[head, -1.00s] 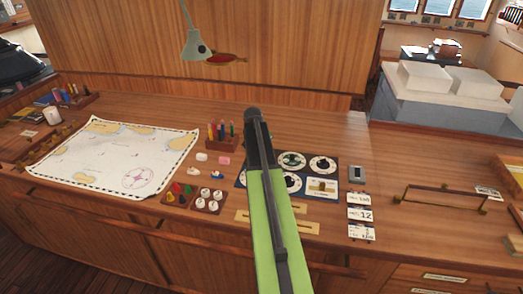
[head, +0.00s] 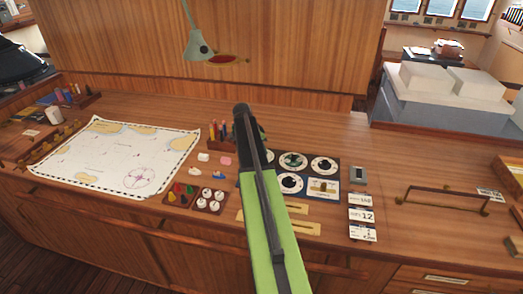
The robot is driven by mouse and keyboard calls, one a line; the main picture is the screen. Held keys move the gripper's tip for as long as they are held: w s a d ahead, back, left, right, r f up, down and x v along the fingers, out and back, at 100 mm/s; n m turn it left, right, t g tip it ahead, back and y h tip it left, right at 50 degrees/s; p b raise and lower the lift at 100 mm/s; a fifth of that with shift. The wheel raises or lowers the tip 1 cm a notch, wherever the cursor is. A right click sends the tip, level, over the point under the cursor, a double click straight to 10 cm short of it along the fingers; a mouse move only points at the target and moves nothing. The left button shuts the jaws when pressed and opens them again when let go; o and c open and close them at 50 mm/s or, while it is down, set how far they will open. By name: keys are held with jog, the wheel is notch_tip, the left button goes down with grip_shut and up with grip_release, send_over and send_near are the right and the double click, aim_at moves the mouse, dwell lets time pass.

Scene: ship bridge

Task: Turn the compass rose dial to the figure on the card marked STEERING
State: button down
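A dark dial panel (head: 308,173) lies on the wooden chart desk, right of my arm. Three round dials show: a green-centred one (head: 293,161), a dark-centred one (head: 323,165) and a lower one (head: 291,184). The panel's left part is hidden behind my arm, and I cannot tell which dial is the compass rose. Several white cards stand right of the panel: a top card (head: 360,199), a middle card reading 12 (head: 361,215) and a bottom card (head: 362,233). Their small words are too small to read. My gripper (head: 243,112) points away over the desk; its fingers cannot be made out.
A chart (head: 118,158) covers the desk's left part. A pen holder (head: 219,134), erasers and trays of small pieces (head: 208,200) stand left of my arm. A lamp (head: 197,42) hangs above. A brass rail (head: 443,197) is at right.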

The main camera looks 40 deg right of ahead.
dwell(0.4)
jog(key=c, duration=1.3)
grip_release()
jog(key=shift+o, duration=0.2)
jog(key=p+v, duration=1.6)
jog(key=v, duration=0.1)
jog(key=shift+r, duration=0.2)
jog(key=shift+a, duration=0.1)
